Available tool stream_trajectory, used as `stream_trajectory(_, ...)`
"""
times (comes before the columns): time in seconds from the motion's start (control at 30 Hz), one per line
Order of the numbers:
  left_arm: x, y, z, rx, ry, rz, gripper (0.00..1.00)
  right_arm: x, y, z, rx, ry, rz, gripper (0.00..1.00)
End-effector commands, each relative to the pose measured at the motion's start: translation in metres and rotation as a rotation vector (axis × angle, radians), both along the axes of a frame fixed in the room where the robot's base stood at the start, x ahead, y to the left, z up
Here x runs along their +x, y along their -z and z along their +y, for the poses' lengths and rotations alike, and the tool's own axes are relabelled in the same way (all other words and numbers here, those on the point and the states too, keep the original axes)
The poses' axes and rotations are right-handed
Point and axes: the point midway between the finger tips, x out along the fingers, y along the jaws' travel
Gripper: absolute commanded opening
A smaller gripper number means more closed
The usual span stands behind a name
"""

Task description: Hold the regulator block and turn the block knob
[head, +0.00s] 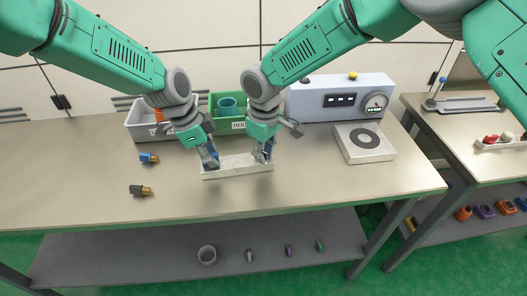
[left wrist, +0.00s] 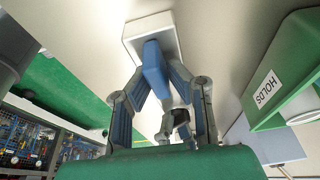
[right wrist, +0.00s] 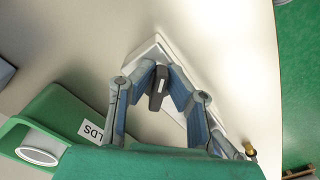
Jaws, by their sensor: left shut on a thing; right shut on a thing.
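The pale, long regulator block (head: 238,172) lies on the middle of the table. My left gripper (head: 210,160) is shut at its left end, on an upright blue part (left wrist: 153,62) that stands on the pale base (left wrist: 140,27). My right gripper (head: 262,155) is shut at the other end, on a dark grey piece (right wrist: 157,86) that appears to be the block knob. The pale base also shows beneath it in the right wrist view (right wrist: 150,50). The fingers hide much of both held parts, and the knob's angle cannot be told.
Behind my grippers stand a grey bin (head: 139,130) and a green labelled bin (head: 222,102). A gauge box (head: 340,100) and a plate with a dark ring (head: 364,157) are at right. Blue (head: 148,158) and grey (head: 140,190) fittings lie at left. The front middle is clear.

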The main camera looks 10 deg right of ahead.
Motion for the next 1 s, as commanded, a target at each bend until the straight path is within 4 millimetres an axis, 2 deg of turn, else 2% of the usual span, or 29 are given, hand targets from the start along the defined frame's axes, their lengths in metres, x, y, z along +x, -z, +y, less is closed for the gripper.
stream_trajectory(0.53,-0.0009,0.0019,0.0031,0.006,0.001,0.004,0.0,0.0023,-0.0005,-0.004,-0.006,-0.016,-0.003,0.0)
stream_trajectory(0.8,-0.0009,0.002,0.0031,0.006,0.001,0.004,0.0,0.0047,0.0001,-0.0059,-0.009,-0.345,0.002,0.0)
stream_trajectory(1.0,-0.0009,0.002,0.0028,0.005,0.001,0.004,0.0,0.0055,-0.0002,-0.0061,-0.01,-0.421,0.003,0.0)
